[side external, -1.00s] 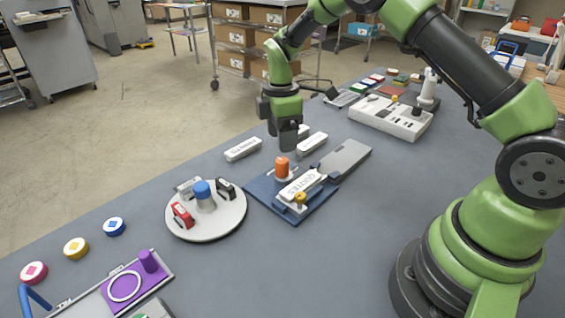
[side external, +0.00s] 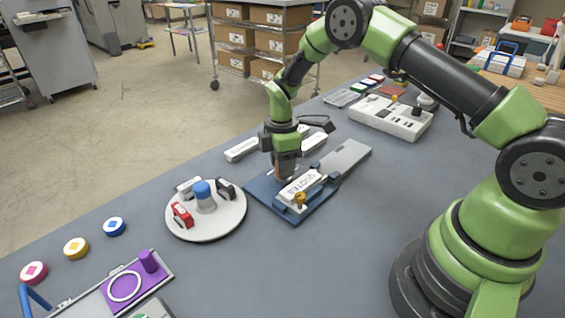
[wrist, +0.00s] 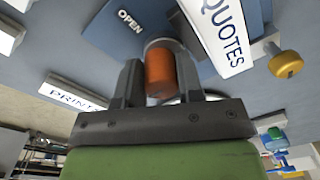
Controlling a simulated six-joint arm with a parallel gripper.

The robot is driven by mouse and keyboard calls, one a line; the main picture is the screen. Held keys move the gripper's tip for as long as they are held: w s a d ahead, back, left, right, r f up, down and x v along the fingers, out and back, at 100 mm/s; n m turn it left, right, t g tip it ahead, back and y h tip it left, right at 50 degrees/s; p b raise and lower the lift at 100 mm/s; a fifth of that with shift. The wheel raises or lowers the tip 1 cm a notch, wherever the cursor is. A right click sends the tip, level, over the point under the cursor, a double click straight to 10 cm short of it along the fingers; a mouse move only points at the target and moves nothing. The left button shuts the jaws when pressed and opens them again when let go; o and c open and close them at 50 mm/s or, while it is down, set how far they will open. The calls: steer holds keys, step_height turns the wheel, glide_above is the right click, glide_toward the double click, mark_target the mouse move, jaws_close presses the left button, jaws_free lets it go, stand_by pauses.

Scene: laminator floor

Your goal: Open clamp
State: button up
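The clamp stands on a blue base (side external: 262,196), with an orange knob (side external: 286,177) on the base's left part. A white "QUOTES" label (side external: 300,186) lies beside the knob, also seen in the wrist view (wrist: 222,35). My gripper (side external: 285,172) is lowered over the orange knob. In the wrist view, its two fingers (wrist: 160,78) stand on either side of the knob (wrist: 160,72). I cannot tell whether they press on it. The word "OPEN" (wrist: 130,20) shows on the base near the knob.
A small yellow knob (side external: 299,198) stands at the base's front edge. A round white turntable (side external: 205,232) with a blue-topped post is to the left. White label bars (side external: 242,149) lie behind. A white control box (side external: 390,118) is at the back right.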

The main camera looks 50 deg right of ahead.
steer(key=shift+m, duration=0.4)
steer(key=m, duration=0.3)
steer(key=shift+m, duration=0.4)
steer(key=m, duration=0.4)
steer(key=shift+m, duration=0.3)
steer(key=m, duration=0.4)
steer(key=shift+t, duration=0.3)
steer(key=m, duration=0.4)
steer(key=shift+a+m, duration=0.1)
steer(key=shift+m, duration=0.2)
steer(key=o, duration=0.9)
steer(key=shift+o, duration=0.2)
steer(key=shift+s, duration=0.1)
